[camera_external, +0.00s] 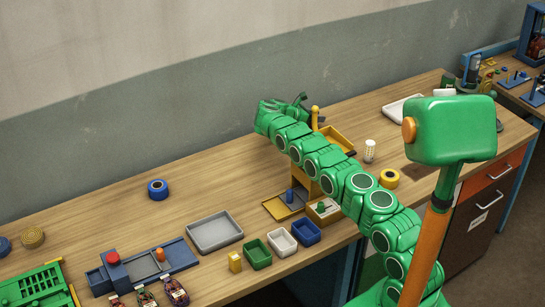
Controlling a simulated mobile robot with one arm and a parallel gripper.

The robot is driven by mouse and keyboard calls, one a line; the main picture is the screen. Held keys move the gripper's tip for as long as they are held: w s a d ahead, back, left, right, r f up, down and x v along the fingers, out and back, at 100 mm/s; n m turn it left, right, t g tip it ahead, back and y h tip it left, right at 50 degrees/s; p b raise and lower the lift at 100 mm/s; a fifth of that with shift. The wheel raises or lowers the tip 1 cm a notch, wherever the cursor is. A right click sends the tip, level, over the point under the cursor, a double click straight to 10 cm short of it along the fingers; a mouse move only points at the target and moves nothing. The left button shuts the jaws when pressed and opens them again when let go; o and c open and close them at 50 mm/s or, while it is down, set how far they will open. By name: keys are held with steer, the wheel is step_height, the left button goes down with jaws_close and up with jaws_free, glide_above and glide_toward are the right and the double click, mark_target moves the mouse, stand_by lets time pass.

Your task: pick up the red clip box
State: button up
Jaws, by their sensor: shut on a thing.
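My gripper (298,103) is at the far end of my green arm, above the back part of the wooden bench (345,107) near the wall. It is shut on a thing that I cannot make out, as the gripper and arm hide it. I cannot pick out a red clip box anywhere in view. It may be hidden behind my gripper or arm.
A yellow tray (338,136) and a yellow post (315,118) stand right of my gripper. A grey tray (215,233) and small green (257,254), white (282,243) and blue (306,234) bins lie nearer the front. The bench's back left is mostly clear.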

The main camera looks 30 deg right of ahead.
steer(key=v, duration=0.2)
steer(key=f+v, duration=0.1)
steer(key=v, duration=0.1)
steer(key=shift+a+r, duration=0.1)
steer(key=shift+a, duration=0.2)
step_height(320, 180, up, 14)
